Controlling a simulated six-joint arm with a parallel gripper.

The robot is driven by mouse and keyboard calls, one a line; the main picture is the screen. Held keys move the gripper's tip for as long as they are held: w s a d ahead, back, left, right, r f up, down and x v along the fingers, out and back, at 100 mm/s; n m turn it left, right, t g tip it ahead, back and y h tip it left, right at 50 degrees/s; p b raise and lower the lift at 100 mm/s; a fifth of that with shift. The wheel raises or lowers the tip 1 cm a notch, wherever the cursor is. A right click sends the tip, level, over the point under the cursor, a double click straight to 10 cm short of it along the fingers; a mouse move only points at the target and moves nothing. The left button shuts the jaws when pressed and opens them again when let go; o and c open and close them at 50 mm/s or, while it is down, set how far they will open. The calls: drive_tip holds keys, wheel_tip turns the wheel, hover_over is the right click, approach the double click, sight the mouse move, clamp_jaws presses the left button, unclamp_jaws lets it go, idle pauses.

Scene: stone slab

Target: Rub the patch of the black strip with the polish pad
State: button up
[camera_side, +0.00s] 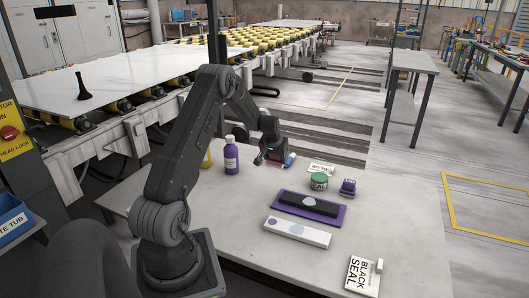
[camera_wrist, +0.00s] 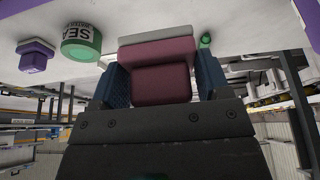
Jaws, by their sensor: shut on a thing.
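The black strip (camera_side: 308,204) lies on a purple mat (camera_side: 334,217) on the pale slab and carries a light lilac patch (camera_side: 309,202). My gripper (camera_side: 273,158) is above the slab, behind and to the left of the strip, apart from it. In the wrist view my gripper (camera_wrist: 161,84) has its blue fingers shut on a maroon block with a grey face, which looks like the polish pad (camera_wrist: 158,50). The strip does not show in the wrist view.
A green tin (camera_side: 319,181), a purple knobbed piece (camera_side: 348,187) and a white card (camera_side: 321,169) stand behind the strip.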

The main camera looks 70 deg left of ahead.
drive_tip(key=w+d, duration=0.4)
drive_tip(key=d, duration=1)
drive_tip(key=shift+a+f, duration=0.15)
drive_tip(key=shift+f, duration=2.8)
drive_tip(key=shift+f, duration=1)
drive_tip(key=shift+w, duration=0.1)
